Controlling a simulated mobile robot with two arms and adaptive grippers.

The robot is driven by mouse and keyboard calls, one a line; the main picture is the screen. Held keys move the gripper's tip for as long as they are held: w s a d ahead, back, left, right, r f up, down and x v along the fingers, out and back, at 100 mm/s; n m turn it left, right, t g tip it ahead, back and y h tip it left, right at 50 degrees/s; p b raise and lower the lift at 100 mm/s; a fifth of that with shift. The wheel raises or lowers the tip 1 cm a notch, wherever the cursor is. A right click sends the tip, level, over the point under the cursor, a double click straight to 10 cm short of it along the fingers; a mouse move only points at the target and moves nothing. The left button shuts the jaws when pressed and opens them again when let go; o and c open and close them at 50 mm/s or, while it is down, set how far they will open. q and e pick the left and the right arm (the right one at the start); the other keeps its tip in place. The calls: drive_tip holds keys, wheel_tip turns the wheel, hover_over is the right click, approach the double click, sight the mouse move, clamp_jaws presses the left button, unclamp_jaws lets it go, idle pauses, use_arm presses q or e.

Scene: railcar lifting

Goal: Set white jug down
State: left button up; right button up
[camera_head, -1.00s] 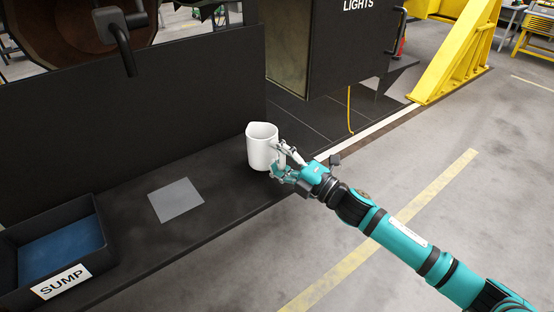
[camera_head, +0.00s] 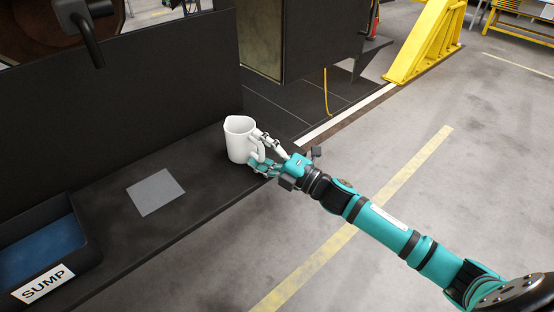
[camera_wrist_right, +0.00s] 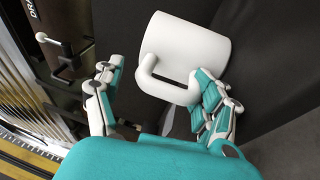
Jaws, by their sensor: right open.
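The white jug (camera_head: 238,138) stands upright on the dark bench (camera_head: 165,228), near its front edge. Its handle faces my right gripper (camera_head: 262,153). In the right wrist view the jug (camera_wrist_right: 185,45) shows its side and handle, between and just beyond the spread fingers of my right gripper (camera_wrist_right: 160,98). The gripper is open; the right-hand finger looks close to the handle, and I cannot tell whether it touches. A grey square plate (camera_head: 155,192) lies flat on the bench to the left of the jug. My left gripper is not in view.
A dark tray labelled SUMP (camera_head: 42,284), blue inside, sits at the bench's left end. A black panel (camera_head: 130,105) rises behind the bench. A yellow cable (camera_head: 326,92) hangs behind the jug. Open floor lies to the right.

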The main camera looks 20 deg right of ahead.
drive_tip(key=b+v, duration=0.2)
drive_tip(key=v, duration=0.9)
drive_tip(key=shift+b, duration=0.3)
drive_tip(key=d+f+m+g+h, duration=0.1)
drive_tip(key=d+f+m+h, duration=0.35)
drive_tip(key=f, duration=0.75)
drive_tip(key=d+f+m+h, duration=0.3)
drive_tip(key=d+f+m, duration=0.25)
drive_tip(key=f, duration=0.55)
drive_tip(key=s+d+f+m+g+h, duration=0.1)
drive_tip(key=s+f+m+g+h, duration=0.35)
drive_tip(key=f, duration=1.15)
drive_tip(key=s+a+f+m+g, duration=0.2)
drive_tip(key=s+f+m+g, duration=0.1)
drive_tip(key=s+f, duration=0.6)
drive_tip(key=s+a+f+m+g, duration=0.2)
drive_tip(key=s+f, duration=0.6)
drive_tip(key=s, duration=0.3)
drive_tip(key=s+a+f+m+g, duration=0.1)
drive_tip(key=s+a+f+g, duration=0.1)
drive_tip(key=s, duration=0.7)
drive_tip(key=s+a+f+m+g+y, duration=0.1)
drive_tip(key=s+a+f+m+g, duration=0.1)
drive_tip(key=s, duration=0.7)
drive_tip(key=a+f+g, duration=0.1)
drive_tip(key=a+f, duration=0.1)
drive_tip(key=a, duration=0.1)
drive_tip(key=shift+a+f, duration=0.35)
